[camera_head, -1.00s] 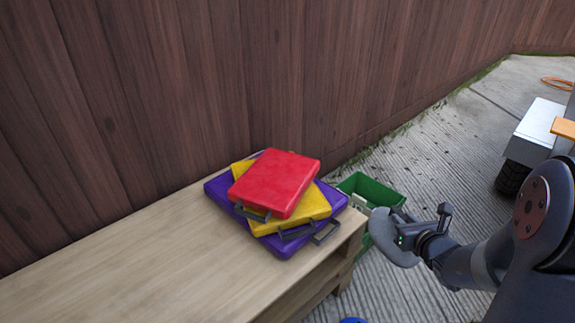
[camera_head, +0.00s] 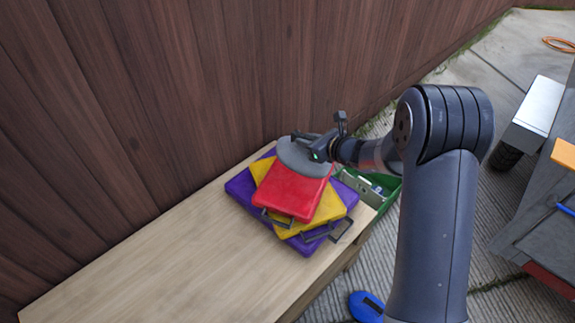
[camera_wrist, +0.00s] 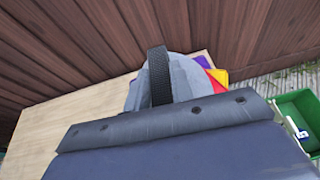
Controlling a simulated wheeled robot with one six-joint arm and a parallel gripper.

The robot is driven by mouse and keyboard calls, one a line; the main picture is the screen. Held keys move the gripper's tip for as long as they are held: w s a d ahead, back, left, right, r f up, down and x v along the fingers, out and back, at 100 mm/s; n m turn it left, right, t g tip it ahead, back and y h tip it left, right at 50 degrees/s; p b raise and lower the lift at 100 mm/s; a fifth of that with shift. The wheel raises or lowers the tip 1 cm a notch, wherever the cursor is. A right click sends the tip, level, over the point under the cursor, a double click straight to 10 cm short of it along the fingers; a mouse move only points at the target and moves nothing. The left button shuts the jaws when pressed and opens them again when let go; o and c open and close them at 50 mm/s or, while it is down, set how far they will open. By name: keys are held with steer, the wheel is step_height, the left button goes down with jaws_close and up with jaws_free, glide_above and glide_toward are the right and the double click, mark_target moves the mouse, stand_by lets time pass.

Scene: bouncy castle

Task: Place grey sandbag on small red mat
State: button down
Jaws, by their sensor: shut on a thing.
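The grey sandbag (camera_head: 303,157) is a flat rounded grey bag. It is over the back part of the small red mat (camera_head: 292,193) in the head view; I cannot tell whether it touches the mat. My gripper (camera_head: 314,148) is shut on the sandbag at its back right edge. The red mat tops a stack, above a yellow mat (camera_head: 330,206) and a purple mat (camera_head: 240,186).
The stack lies on a wooden bench (camera_head: 190,255) against a brown plank fence (camera_head: 200,80). A green crate (camera_head: 385,185) stands at the bench's right end. A blue thing (camera_head: 364,305) is on the ground in front. The bench's left part is clear.

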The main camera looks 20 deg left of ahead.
mark_target(319, 166)
steer(key=shift+w+a+r+p, duration=0.1)
steer(key=shift+a+r+p, duration=0.2)
steer(key=shift+a, duration=0.35)
steer(key=shift+w+a+r+p, duration=0.1)
steer(key=shift+a+r, duration=0.25)
steer(key=shift+a, duration=0.25)
steer(key=shift+a+f+n+g, duration=0.2)
steer(key=shift+f+n+g, duration=0.1)
steer(key=shift+f, duration=0.05)
steer(key=shift+f+b, duration=0.7)
steer(key=shift+f, duration=3.9)
steer(key=shift+f, duration=0.2)
steer(key=c, duration=1.2)
jaws_free()
steer(key=shift+c, duration=0.2)
steer(key=shift+r, duration=0.1)
steer(key=shift+s+d+r, duration=0.1)
steer(key=shift+d, duration=0.15)
steer(key=v, duration=1.1)
steer(key=shift+s+d, duration=0.15)
steer(key=shift+d, duration=0.05)
